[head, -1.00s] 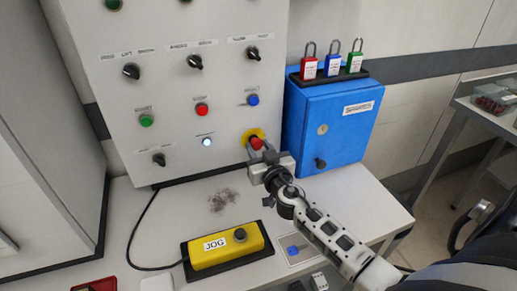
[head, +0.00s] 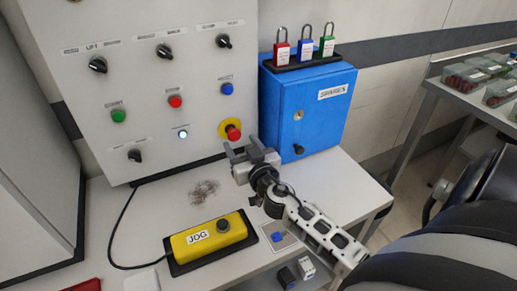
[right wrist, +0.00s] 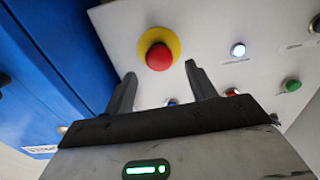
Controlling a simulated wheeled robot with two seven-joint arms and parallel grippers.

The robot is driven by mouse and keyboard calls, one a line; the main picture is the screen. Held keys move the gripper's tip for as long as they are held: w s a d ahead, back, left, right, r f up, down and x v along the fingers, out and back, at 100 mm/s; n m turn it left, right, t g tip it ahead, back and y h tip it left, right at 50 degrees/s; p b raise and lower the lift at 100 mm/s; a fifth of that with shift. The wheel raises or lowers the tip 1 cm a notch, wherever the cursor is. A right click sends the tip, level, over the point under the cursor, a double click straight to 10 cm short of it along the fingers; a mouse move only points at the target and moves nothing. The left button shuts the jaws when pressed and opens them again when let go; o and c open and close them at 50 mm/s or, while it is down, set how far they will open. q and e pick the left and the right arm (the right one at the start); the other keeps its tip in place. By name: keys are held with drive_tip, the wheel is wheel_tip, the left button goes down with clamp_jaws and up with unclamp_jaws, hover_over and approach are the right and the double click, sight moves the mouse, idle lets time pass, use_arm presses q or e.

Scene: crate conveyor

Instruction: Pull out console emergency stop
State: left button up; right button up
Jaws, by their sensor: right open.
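The red emergency stop button (head: 233,133) sits on a yellow disc on the front of the grey console (head: 150,110), at its lower right. In the right wrist view the red button (right wrist: 159,57) stands beyond the fingertips, roughly between their lines. My right gripper (head: 236,152) is open and empty, just below and in front of the button and apart from it. In the right wrist view my right gripper's two fingers (right wrist: 160,78) are spread. My left gripper is not in view.
A blue box (head: 310,110) with padlocks on top stands right of the button. A yellow JOG box (head: 200,240) lies on the white table below. A white indicator (head: 183,134) glows left of the button. Clear plastic boxes (head: 470,78) stand at the right.

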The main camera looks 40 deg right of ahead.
use_arm(q)
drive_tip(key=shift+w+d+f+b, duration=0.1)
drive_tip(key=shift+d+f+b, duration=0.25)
drive_tip(key=shift+b, duration=1.25)
use_arm(e)
drive_tip(key=v, duration=1.3)
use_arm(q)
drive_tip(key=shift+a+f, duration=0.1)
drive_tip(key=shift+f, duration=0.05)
use_arm(e)
drive_tip(key=shift+w, duration=0.1)
